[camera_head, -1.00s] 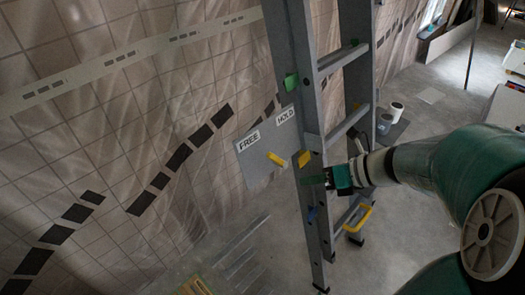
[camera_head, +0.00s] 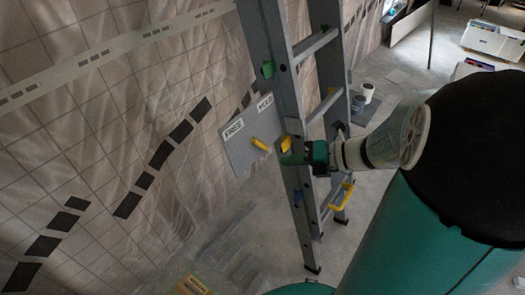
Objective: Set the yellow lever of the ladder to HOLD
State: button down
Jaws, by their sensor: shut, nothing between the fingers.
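The ladder (camera_head: 272,97) is grey metal and stands upright, slightly tilted in the picture. A grey plate (camera_head: 238,152) on its left side carries a FREE label (camera_head: 232,130) on the left and a HOLD label (camera_head: 265,106) on the right. The yellow lever (camera_head: 260,144) lies on the plate below the labels, its upper-left end toward FREE. A second yellow piece (camera_head: 286,143) sits on the ladder rail. My gripper (camera_head: 291,159) is shut and empty at the rail, just below that piece and right of the lever. Whether it touches the rail is unclear.
Green (camera_head: 268,69) and blue (camera_head: 297,198) tabs sit on the rail. A yellow handle (camera_head: 343,194) is low on the ladder's right. A tiled wall is at left.

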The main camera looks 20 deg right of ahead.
aim_at(259, 144)
jog(key=x, duration=1)
jog(key=shift+a+f, duration=0.1)
jog(key=shift+a, duration=0.05)
jog(key=w+d+r, duration=0.2)
jog(key=shift+w+d+r, duration=0.15)
jog(key=shift+w+d, duration=0.15)
jog(key=shift+w+d+r+m, duration=0.1)
jog(key=shift+w+r+m, duration=0.15)
jog(key=shift+m, duration=0.45)
jog(key=shift+w+d+r+m+y, duration=0.2)
jog(key=shift+m+y, duration=0.1)
jog(key=shift+m, duration=0.25)
jog(key=shift+w+d+r+m+y, duration=0.2)
jog(key=shift+m+y, duration=0.1)
jog(key=shift+m, duration=0.25)
jog(key=shift+w+d+r+m+t+y, duration=0.2)
jog(key=shift+w+d+m, duration=0.35)
jog(key=shift+d+m, duration=0.2)
jog(key=shift+w+d+r+m+t+y, duration=0.15)
jog(key=shift+w+d+m+t+y, duration=0.05)
jog(key=shift+w+d+m, duration=0.45)
jog(key=shift+w+d+f, duration=0.1)
jog(key=shift+w+d, duration=0.05)
jog(key=shift+d, duration=0.25)
